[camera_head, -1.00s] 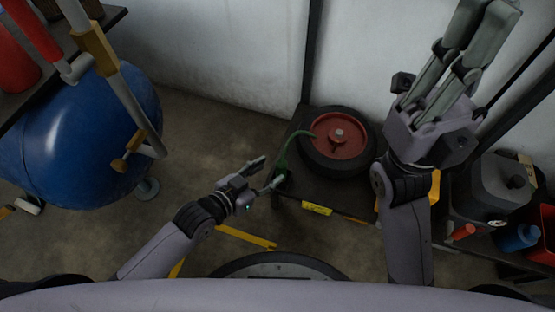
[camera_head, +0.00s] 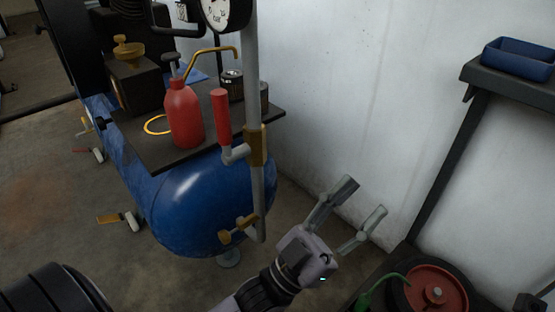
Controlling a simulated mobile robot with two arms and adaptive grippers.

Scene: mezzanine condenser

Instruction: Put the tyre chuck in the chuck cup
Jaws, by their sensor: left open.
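My left gripper (camera_head: 360,205) is open and empty, its two fingers spread in front of the white wall, right of the blue tank. A green hose-like piece (camera_head: 374,291) curves at the bottom edge beside the red wheel; it may belong to the tyre chuck, but it is cut off and I cannot tell. An open-topped metal cup (camera_head: 232,88) stands on the dark shelf (camera_head: 200,147) above the tank; I cannot tell whether it is the chuck cup. My right gripper is out of view.
The blue tank (camera_head: 205,200) fills the middle left. A grey upright pipe (camera_head: 252,80) with a gauge and red-handled valve (camera_head: 221,115) stands before the shelf. A red bottle (camera_head: 184,115) is on the shelf. The red wheel (camera_head: 425,285) lies lower right.

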